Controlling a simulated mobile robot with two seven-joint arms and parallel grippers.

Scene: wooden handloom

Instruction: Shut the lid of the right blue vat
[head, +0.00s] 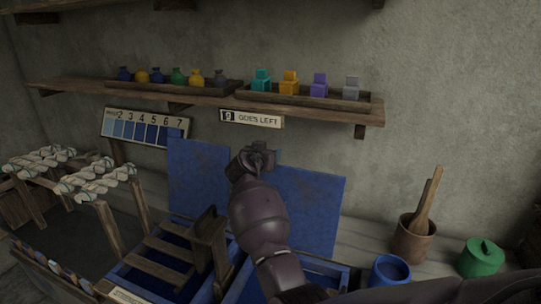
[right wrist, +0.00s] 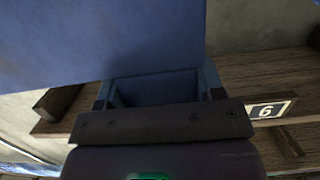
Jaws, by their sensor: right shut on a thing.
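The right blue vat (head: 320,265) is at the bottom centre of the head view, its front partly hidden by my right arm. Its blue lid (head: 310,205) stands upright at the back of the vat, open. My right gripper (head: 257,155) is at the lid's upper left edge and is shut on it; the arm hides the lid's left part and the exact contact. In the right wrist view a large blue panel (right wrist: 100,40), apparently the lid, fills the upper left beyond the dark gripper body. My left gripper is not in view.
The left vat's blue lid (head: 200,175) also stands upright, with a wooden rack (head: 165,250) before it. A blue pot (head: 388,271), a mortar (head: 413,240) and a green lidded pot (head: 481,259) stand to the right. A shelf (head: 210,94) runs above.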

